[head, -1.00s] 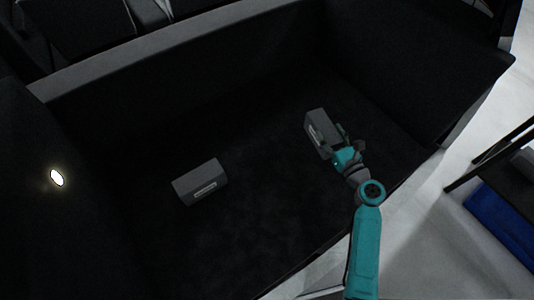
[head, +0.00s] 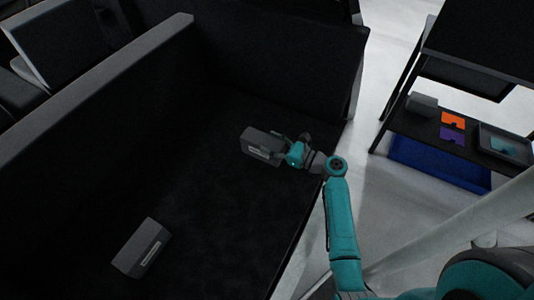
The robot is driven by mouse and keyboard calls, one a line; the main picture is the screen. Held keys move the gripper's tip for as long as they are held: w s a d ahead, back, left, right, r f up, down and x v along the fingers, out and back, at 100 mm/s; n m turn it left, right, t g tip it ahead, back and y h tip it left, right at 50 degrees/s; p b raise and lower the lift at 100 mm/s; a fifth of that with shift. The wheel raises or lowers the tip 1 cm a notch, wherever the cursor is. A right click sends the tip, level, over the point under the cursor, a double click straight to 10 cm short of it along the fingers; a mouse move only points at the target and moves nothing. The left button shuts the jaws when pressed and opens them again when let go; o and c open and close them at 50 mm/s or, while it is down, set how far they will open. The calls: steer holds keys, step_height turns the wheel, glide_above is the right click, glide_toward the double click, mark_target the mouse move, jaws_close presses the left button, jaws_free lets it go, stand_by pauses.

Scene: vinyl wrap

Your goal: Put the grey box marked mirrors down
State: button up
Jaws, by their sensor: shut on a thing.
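A grey box (head: 260,144) with a pale label on its side is held at the end of my arm, over the dark floor of a car's boot. My gripper (head: 284,149) is shut on the box's right end. The label is too small to read. A second grey box (head: 142,249) with a pale label lies on the boot floor (head: 205,215) at lower left, apart from my gripper. I cannot tell from the labels which box is marked mirrors.
Dark seat backs (head: 95,85) and side walls bound the boot. Its floor between the two boxes is clear. At right, a dark shelf cart (head: 440,135) holds a grey box (head: 421,104), orange (head: 453,120) and purple (head: 452,136) pieces and a tray (head: 506,146).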

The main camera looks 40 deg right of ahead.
steer(key=shift+f, duration=2.6)
steer(key=o, duration=1.5)
steer(key=shift+f, duration=0.15)
steer(key=shift+o, duration=0.2)
steer(key=v, duration=1.2)
